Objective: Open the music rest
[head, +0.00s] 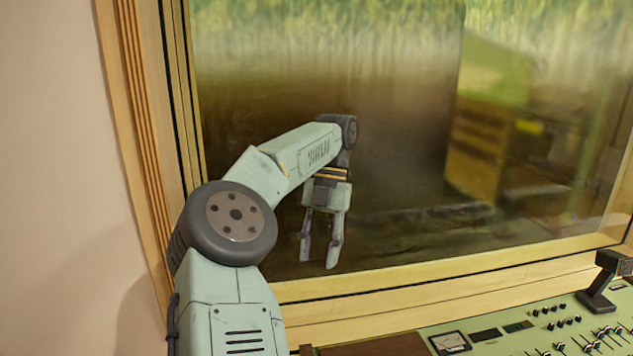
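My gripper (318,255) hangs pointing down in front of the large window, at the middle of the head view. Its two fingers are apart with nothing between them, so it is open and empty. I cannot pick out a music rest with certainty in this view. A dark brown wooden surface (372,346) shows at the bottom edge, left of the green console, mostly cut off by the frame. I cannot tell what it belongs to.
A green mixing console (520,341) with a meter, knobs and sliders fills the bottom right. A dark upright device (603,283) stands on it. The window's wooden frame (420,276) runs behind the gripper. A bare wall (55,180) is at left.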

